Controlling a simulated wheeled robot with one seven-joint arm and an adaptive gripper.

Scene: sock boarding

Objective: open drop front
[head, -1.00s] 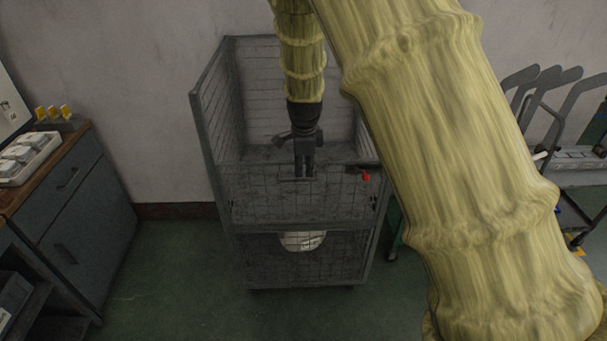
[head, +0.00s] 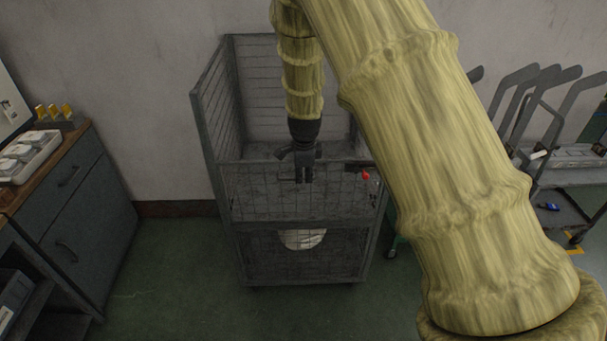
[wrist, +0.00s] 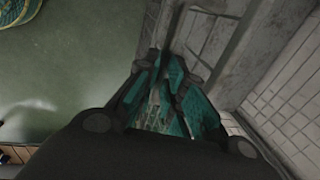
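A grey wire-mesh cage trolley (head: 207,130) stands against the wall in the head view. Its mesh drop front (head: 255,195) is upright, closing the upper front. A dark latch with a red knob (head: 366,175) sits near its top right corner. My gripper (head: 304,180) points down at the middle of the panel's top edge, by a small dark handle bar. The two fingers look close together. In the wrist view my gripper (wrist: 170,95) shows teal finger parts by a grey frame bar (wrist: 245,50); whether anything is between them is unclear.
A white bundle (head: 302,239) shows behind the lower mesh. A grey cabinet (head: 75,215) with a white tray (head: 28,152) stands left. Grey trolleys (head: 560,165) stand at the right, partly hidden by my arm. Green floor (head: 165,270) is clear left of the cage.

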